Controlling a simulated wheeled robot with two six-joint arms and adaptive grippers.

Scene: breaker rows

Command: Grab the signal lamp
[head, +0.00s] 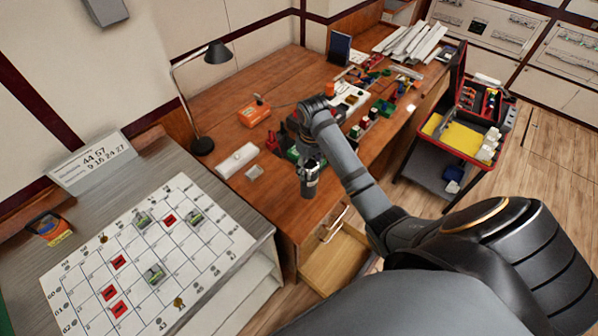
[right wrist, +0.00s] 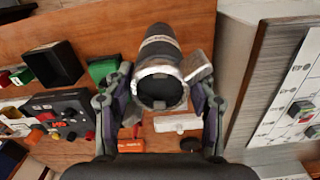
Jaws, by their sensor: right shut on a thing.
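The signal lamp (right wrist: 158,65) looks like a dark cylinder with a silver ring around its front end. In the right wrist view it sits between the fingers of my right gripper (right wrist: 160,100), which is shut on it. In the head view my right gripper (head: 308,166) is over the left end of the wooden desk, near its front edge, and partly hides the lamp. I cannot tell whether the lamp touches the desk top. My left gripper is not in view.
A black desk lamp (head: 203,145), an orange device (head: 254,112) and a white block (head: 237,160) are on the wooden desk (head: 290,215). An open drawer (head: 335,262) juts out below. A marked sheet (head: 225,238) lies on the grey table at left. A toolbox (head: 470,143) stands right.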

